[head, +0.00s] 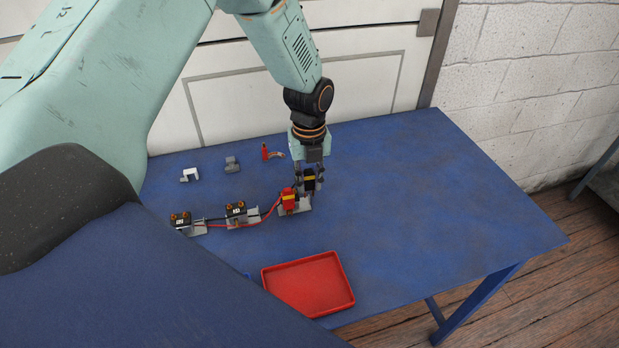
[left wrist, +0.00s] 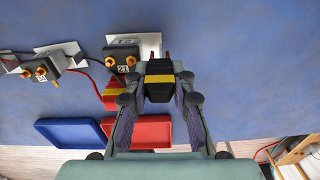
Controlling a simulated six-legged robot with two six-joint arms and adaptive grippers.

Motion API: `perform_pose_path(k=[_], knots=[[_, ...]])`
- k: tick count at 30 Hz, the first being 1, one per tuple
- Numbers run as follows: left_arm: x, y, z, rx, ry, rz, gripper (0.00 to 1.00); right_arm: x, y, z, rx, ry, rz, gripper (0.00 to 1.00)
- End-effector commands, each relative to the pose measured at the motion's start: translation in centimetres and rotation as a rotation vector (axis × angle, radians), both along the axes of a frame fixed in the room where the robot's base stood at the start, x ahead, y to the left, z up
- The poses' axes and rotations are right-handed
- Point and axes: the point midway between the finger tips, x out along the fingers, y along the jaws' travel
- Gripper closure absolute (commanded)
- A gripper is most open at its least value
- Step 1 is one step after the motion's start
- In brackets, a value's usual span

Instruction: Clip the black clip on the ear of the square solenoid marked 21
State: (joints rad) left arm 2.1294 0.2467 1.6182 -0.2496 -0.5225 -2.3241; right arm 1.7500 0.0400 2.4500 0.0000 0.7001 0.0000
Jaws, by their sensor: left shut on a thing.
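My left gripper (head: 308,180) is shut on the black clip (left wrist: 158,82), which has a yellow band. The clip also shows between the fingers in the head view (head: 309,180). Two copper-coloured prongs stick out at its far end in the left wrist view. The square solenoid marked 21 (left wrist: 122,60) is dark, with brass studs, on a light plate (left wrist: 150,42). In the left wrist view it is just left of the clip; whether they touch I cannot tell. A red clip with a yellow band (left wrist: 113,96) is at this solenoid's near side and largely hides it in the head view.
Two more solenoids stand to the left, one in the middle (head: 237,210) and one at the end (head: 181,220). Wires run between them. A red tray (head: 310,312) and a blue tray (left wrist: 68,134) lie nearer. Small parts (head: 232,164) lie behind. The table's right side is clear.

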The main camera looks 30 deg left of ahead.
Motion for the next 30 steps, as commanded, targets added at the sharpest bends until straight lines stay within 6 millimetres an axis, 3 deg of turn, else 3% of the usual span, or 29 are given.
perform_pose_path(k=[9, 17, 18, 27, 30], knots=[[0.0, 0.0, -1.5, 0.001, -0.001, 0.000, 0.95, 0.0, 0.0, -1.1, 0.000, 0.000, 0.000, 0.68], [0.0, 0.0, -1.5, -0.001, -0.001, 0.000, 0.95, 0.0, 0.0, -1.1, 0.000, 0.000, 0.000, 0.68], [0.0, 0.0, -1.5, 0.000, 0.000, 0.000, 0.76, 0.0, 0.0, -1.1, 0.000, 0.000, 0.000, 0.68], [0.0, 0.0, -1.6, 0.000, 0.001, 0.000, 0.50, 0.0, 0.0, -1.1, 0.000, 0.000, 0.000, 0.68], [0.0, 0.0, -1.6, 0.000, 0.001, 0.000, 0.50, 0.0, 0.0, -1.1, 0.000, 0.000, 0.000, 0.68]])
